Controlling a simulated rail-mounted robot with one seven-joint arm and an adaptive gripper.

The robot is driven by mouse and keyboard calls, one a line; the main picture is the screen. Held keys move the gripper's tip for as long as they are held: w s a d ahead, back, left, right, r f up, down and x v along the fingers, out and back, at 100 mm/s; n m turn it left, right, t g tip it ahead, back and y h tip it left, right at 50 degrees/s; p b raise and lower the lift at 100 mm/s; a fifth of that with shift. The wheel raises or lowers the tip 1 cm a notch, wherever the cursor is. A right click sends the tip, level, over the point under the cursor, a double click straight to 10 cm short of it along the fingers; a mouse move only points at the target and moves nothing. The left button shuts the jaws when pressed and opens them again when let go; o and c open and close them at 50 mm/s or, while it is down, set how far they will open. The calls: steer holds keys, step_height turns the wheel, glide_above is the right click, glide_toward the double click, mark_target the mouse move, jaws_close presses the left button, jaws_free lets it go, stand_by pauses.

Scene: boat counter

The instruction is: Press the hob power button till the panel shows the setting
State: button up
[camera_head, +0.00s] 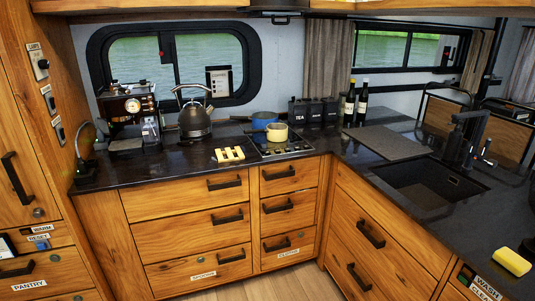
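The hob (297,147) is a dark panel set in the black counter, left of the inside corner. A blue pan (263,120) and a cream-coloured pot (277,133) stand on it. Small light marks show near its front right edge, too small to tell a power button or a displayed setting. My gripper is not in view.
A yellow slatted trivet (230,154) lies left of the hob. A kettle (194,118) and coffee machine (126,105) stand further left. Dark canisters (314,112) and two bottles (355,104) stand behind at right. A sink (425,185) and a yellow sponge (511,262) are at right.

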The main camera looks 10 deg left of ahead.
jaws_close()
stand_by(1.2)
